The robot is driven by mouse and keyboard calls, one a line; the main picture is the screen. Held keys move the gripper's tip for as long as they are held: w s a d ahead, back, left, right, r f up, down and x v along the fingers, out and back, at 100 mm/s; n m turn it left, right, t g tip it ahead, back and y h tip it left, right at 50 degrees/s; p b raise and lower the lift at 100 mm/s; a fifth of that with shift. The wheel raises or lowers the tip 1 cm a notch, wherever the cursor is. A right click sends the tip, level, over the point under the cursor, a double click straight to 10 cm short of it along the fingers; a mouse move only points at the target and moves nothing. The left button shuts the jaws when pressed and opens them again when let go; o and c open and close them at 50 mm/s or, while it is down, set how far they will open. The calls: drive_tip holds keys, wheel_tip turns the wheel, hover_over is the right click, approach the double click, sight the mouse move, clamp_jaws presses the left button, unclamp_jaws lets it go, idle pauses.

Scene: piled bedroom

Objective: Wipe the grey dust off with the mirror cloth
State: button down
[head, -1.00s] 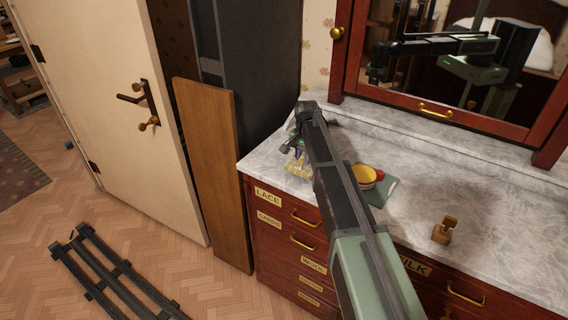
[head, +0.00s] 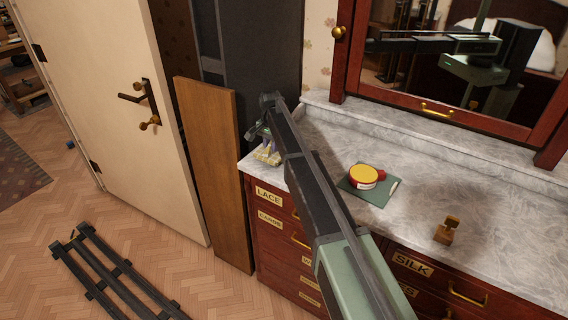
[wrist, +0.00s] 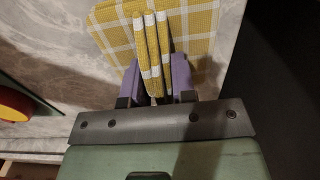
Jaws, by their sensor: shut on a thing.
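The mirror cloth (wrist: 183,17) is yellow with white checks. In the wrist view my gripper (wrist: 158,88), with purple fingers, is shut on a folded bunch of it, and the rest spreads flat beyond the fingers over the marble top. In the head view the cloth (head: 266,154) and my gripper (head: 264,138) are at the left end of the marble top (head: 330,150), close to its left edge. My arm hides part of the top there. I cannot make out any grey dust apart from the marble's own grey veining.
A round yellow and red thing (head: 363,176) sits on a dark green flat thing (head: 383,191) right of my arm. A small wooden block (head: 447,230) stands farther right. The mirror (head: 455,55) rises behind. A wooden board (head: 213,165) leans left of the drawers.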

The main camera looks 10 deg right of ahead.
drive_tip(key=shift+f+b, duration=0.65)
drive_tip(key=shift+f, duration=0.15)
idle(0.4)
drive_tip(key=s+d, duration=0.4)
drive_tip(key=d, duration=0.1)
drive_tip(key=shift+s+f+b, duration=0.1)
drive_tip(key=shift+s+b, duration=0.15)
drive_tip(key=shift+b, duration=0.05)
drive_tip(key=r+p, duration=0.2)
drive_tip(key=shift+w+r+p, duration=0.2)
drive_tip(key=shift+r+p, duration=0.05)
drive_tip(key=shift+p, duration=0.15)
drive_tip(key=shift+s+f, duration=0.1)
drive_tip(key=shift+f, duration=0.15)
